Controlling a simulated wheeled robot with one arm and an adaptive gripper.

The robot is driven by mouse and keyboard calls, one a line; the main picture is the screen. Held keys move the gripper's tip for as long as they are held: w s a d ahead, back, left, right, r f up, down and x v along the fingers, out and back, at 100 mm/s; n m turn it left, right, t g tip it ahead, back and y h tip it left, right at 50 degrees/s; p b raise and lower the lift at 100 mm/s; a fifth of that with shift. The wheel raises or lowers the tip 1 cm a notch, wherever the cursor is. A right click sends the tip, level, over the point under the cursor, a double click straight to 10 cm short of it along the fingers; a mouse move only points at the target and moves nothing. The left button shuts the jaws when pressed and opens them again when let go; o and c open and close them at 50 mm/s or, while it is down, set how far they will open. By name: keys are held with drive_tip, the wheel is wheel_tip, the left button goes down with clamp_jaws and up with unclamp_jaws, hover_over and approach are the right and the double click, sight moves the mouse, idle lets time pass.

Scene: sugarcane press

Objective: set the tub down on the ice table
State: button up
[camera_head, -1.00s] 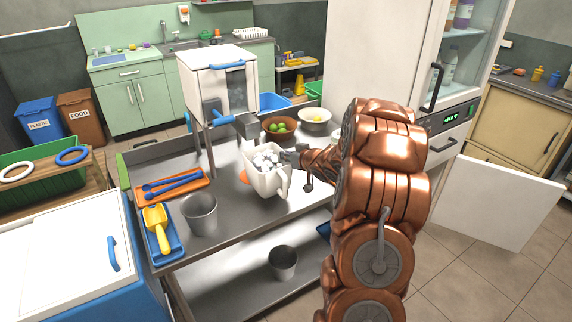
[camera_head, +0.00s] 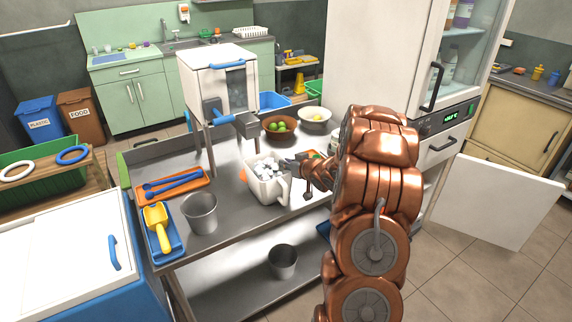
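The white tub (camera_head: 265,189) is full of ice cubes (camera_head: 266,168) and has a handle on its right side. It is upright, low over or on the steel ice table (camera_head: 240,217); I cannot tell whether its base touches. It is in front of the white ice machine (camera_head: 217,83) with its blue lever. My gripper (camera_head: 291,165) is at the tub's back right rim and appears shut on it. The fingertips are small and partly hidden by the ice and rim.
A steel bucket (camera_head: 200,213), an orange tray with blue tongs (camera_head: 173,185) and a blue tray with a yellow scoop (camera_head: 160,232) are to the left. A bowl of limes (camera_head: 279,128) and a pale bowl (camera_head: 315,119) stand behind. Bare steel lies before the tub.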

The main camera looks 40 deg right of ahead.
drive_tip(key=shift+o, duration=1.4)
drive_tip(key=shift+r, duration=0.15)
drive_tip(key=shift+s+r, duration=0.15)
drive_tip(key=shift+s, duration=0.4)
drive_tip(key=b+v, duration=0.1)
drive_tip(key=v, duration=0.9)
drive_tip(key=shift+s+r, duration=0.25)
drive_tip(key=shift+s, duration=0.1)
drive_tip(key=shift+a, duration=0.1)
drive_tip(key=s+a+r+g, duration=0.1)
drive_tip(key=s+a+g, duration=0.6)
drive_tip(key=s+a, duration=0.9)
drive_tip(key=s+a+r+n+g, duration=0.1)
drive_tip(key=s+a+g, duration=0.7)
drive_tip(key=s+a, duration=0.9)
drive_tip(key=shift+s+r, duration=0.7)
drive_tip(key=shift+r, duration=0.15)
